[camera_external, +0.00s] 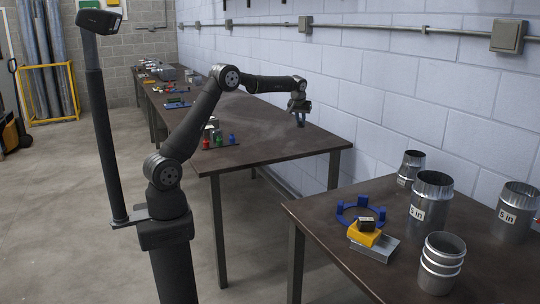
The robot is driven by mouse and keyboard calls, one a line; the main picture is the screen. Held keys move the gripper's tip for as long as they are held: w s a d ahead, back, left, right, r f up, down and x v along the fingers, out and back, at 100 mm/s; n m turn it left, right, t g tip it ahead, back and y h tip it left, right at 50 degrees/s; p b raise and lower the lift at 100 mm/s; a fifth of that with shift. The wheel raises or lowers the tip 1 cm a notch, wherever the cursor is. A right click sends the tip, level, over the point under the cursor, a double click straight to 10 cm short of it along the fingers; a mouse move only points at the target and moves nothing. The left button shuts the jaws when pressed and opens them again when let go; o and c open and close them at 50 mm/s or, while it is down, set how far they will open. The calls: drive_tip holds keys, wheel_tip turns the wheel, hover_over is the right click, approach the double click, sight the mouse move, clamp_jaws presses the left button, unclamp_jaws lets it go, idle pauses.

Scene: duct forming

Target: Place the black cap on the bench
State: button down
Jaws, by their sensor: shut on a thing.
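My gripper (299,119) is at the end of my outstretched arm, pointing down above the right part of the long dark bench (265,125), near its wall side. It is shut on a small dark thing, which I take to be the black cap. The cap's outline is too small and dark to separate from the fingers. I cannot tell whether it touches the bench top.
Red, green and blue pieces (219,141) stand near the long bench's front edge. A nearer table (330,222) holds metal duct pieces (431,195), a blue ring fixture (347,208) and a yellow block (364,237) with a dark top. Bench around my gripper is clear.

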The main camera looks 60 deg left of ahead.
drive_tip(key=w+d+m, duration=0.3)
drive_tip(key=d, duration=1.2)
drive_tip(key=s+d+m+t+h, duration=0.1)
drive_tip(key=s+d+m+h, duration=0.15)
drive_tip(key=d, duration=1.75)
drive_tip(key=s+d+m+h, duration=0.1)
drive_tip(key=s+d+m, duration=0.3)
drive_tip(key=d, duration=1.6)
drive_tip(key=s+d+m+h, duration=0.1)
drive_tip(key=s+d+m, duration=0.1)
drive_tip(key=s+d, duration=0.75)
drive_tip(key=s+d+m+h, duration=0.1)
drive_tip(key=s+d+m, duration=0.35)
drive_tip(key=d, duration=0.85)
drive_tip(key=s+d+m+g, duration=0.1)
drive_tip(key=s+d, duration=0.6)
drive_tip(key=s, duration=0.3)
drive_tip(key=s+d+m, duration=0.1)
drive_tip(key=s+d, duration=0.5)
drive_tip(key=s, duration=0.4)
drive_tip(key=shift+h, duration=0.35)
drive_tip(key=w+f, duration=0.3)
drive_tip(key=f, duration=0.1)
drive_tip(key=w+f, duration=0.3)
drive_tip(key=w, duration=0.1)
drive_tip(key=w+f, duration=0.4)
drive_tip(key=shift+a+f, duration=0.3)
drive_tip(key=shift+f, duration=0.05)
drive_tip(key=shift+w+f, duration=0.3)
drive_tip(key=shift+f, duration=1.85)
